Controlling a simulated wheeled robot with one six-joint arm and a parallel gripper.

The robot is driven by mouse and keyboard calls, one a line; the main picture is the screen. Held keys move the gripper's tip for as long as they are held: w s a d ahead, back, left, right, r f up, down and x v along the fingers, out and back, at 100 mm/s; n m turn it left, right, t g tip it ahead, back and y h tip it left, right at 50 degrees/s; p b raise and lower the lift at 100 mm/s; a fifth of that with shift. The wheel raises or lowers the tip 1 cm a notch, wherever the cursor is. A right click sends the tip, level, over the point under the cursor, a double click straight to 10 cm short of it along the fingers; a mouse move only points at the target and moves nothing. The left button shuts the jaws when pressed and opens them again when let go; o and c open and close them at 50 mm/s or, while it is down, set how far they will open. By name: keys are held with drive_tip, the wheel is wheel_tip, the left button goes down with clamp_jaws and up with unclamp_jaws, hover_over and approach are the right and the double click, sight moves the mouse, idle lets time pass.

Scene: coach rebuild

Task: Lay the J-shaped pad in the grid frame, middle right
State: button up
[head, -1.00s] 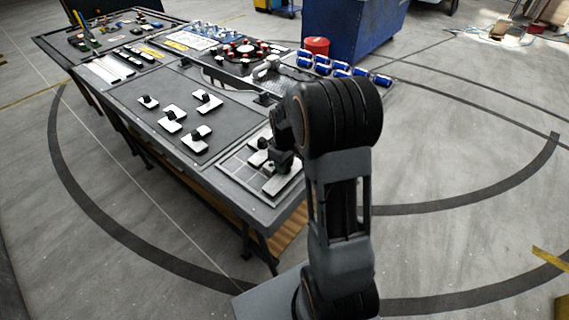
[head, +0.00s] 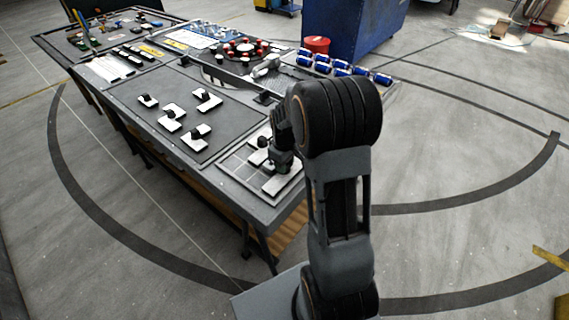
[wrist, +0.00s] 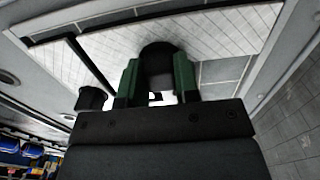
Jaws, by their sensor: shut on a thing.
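My gripper (head: 281,166) is over the near right part of the grid frame (head: 234,171), partly hidden by my arm. In the wrist view its green fingers (wrist: 158,82) are shut on the black knob of the J-shaped pad (wrist: 160,62). White pad surface (wrist: 215,32) spreads around and beyond the knob; I cannot tell where the held pad's outline ends, or whether it rests on the frame. A second black knob (wrist: 91,98) stands left of the fingers. Bare grey cells (wrist: 222,70) show to the right of the fingers.
Several white pads with black knobs (head: 172,117) lie on the dark mat beside the frame. A round fixture with red parts (head: 246,49) sits farther along the bench.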

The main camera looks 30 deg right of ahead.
drive_tip(key=o, duration=1)
drive_tip(key=shift+r, duration=0.2)
drive_tip(key=shift+r+p, duration=0.75)
drive_tip(key=shift+r, duration=0.1)
drive_tip(key=o, duration=0.4)
drive_tip(key=shift+r, duration=0.15)
